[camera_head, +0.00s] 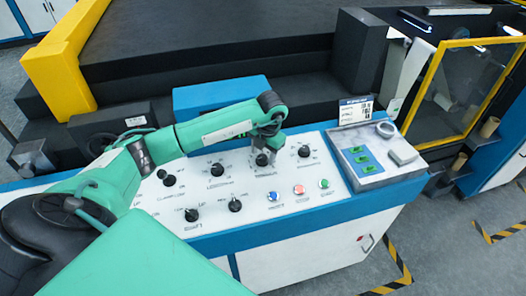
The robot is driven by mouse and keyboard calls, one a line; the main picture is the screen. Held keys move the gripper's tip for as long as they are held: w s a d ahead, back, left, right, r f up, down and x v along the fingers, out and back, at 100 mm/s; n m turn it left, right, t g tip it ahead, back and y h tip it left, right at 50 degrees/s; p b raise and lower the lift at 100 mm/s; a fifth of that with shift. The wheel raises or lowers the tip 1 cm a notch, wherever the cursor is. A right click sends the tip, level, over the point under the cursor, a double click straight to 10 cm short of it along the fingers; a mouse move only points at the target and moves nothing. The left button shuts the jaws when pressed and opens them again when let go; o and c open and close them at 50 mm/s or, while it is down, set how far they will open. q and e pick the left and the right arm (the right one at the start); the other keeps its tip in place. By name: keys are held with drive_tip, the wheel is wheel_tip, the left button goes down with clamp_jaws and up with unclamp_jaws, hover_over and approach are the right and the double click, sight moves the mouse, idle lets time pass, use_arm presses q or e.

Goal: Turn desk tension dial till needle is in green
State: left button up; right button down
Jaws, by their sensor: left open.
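The control desk (266,203) has a white sloped panel with several black dials and blue edges. My left arm comes in from the left, and its gripper (264,158) points down over a black dial (262,160) in the panel's upper middle. The gripper is open, with its fingers at or around this dial; I cannot tell whether they touch it. Another black dial (304,151) sits to its right. A gauge needle and green zone cannot be made out; my arm hides part of the panel's back. My right gripper is not in view.
Blue, red and green buttons (299,190) lie in front of the dial. A grey tray (372,160) with green items and a small label sign (355,111) are at the desk's right. Black machinery with yellow guards (60,65) stands behind. Open floor lies at front right.

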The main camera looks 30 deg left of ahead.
use_arm(q)
drive_tip(key=shift+a+f, duration=0.1)
drive_tip(key=shift+f, duration=0.65)
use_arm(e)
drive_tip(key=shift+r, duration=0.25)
